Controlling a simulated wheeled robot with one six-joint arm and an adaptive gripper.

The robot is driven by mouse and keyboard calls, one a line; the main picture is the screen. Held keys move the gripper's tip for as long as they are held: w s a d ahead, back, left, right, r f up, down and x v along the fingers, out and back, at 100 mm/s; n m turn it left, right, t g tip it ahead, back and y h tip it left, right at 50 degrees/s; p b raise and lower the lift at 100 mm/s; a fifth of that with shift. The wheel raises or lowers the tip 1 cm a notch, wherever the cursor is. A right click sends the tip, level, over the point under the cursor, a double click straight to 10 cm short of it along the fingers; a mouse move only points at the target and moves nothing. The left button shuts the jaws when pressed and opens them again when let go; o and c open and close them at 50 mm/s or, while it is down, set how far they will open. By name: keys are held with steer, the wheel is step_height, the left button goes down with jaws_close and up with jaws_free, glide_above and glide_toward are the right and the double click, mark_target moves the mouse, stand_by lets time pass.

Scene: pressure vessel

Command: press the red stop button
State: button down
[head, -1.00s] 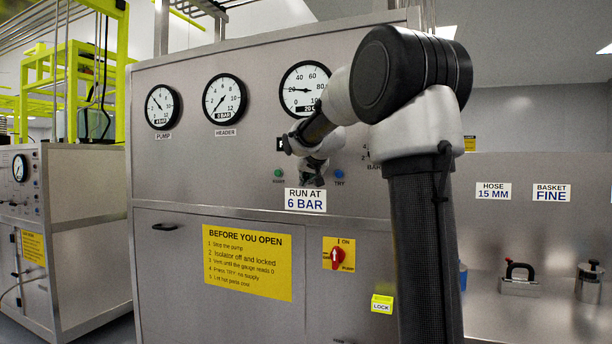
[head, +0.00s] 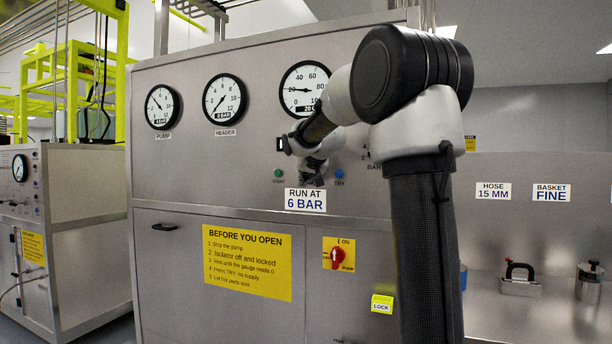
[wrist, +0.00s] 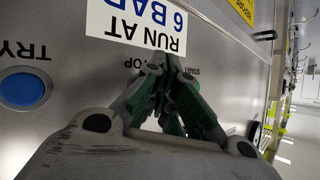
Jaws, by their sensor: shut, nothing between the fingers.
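The red stop button itself is hidden behind my gripper in both views. Part of its label, ending in "OP", shows beside the fingers in the wrist view (wrist: 133,63). My gripper (head: 312,180) is shut and empty, its fingertips at the panel between the green start button (head: 278,173) and the blue TRY button (head: 339,173). In the wrist view the closed fingers (wrist: 157,62) point at the panel just under the RUN AT 6 BAR sign (wrist: 135,22). I cannot tell whether the tips touch the button.
The blue TRY button (wrist: 22,88) is close on the left in the wrist view. Gauges (head: 304,89) sit above on the steel panel. A red rotary isolator (head: 338,258) and a yellow notice (head: 247,262) are below.

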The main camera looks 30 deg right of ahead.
steer(key=s+a, duration=0.3)
steer(key=a, duration=0.1)
steer(key=shift+s+a, duration=0.35)
stand_by(0.8)
steer(key=s+d+f+n+g, duration=0.1)
steer(key=s+f+n+g, duration=0.1)
steer(key=s+f+g, duration=0.5)
steer(key=s+a+f+n+y, duration=0.1)
steer(key=s+a+f, duration=0.2)
steer(key=s, duration=0.7)
steer(key=s+a+f+n+y, duration=0.1)
steer(key=s+a+f, duration=0.2)
steer(key=s+f, duration=0.3)
steer(key=s+a+f+n+y, duration=0.1)
steer(key=s+a+f, duration=0.2)
steer(key=s, duration=1.2)
steer(key=shift+f+n+g, duration=0.3)
steer(key=shift+f+g, duration=0.1)
steer(key=shift+f, duration=0.4)
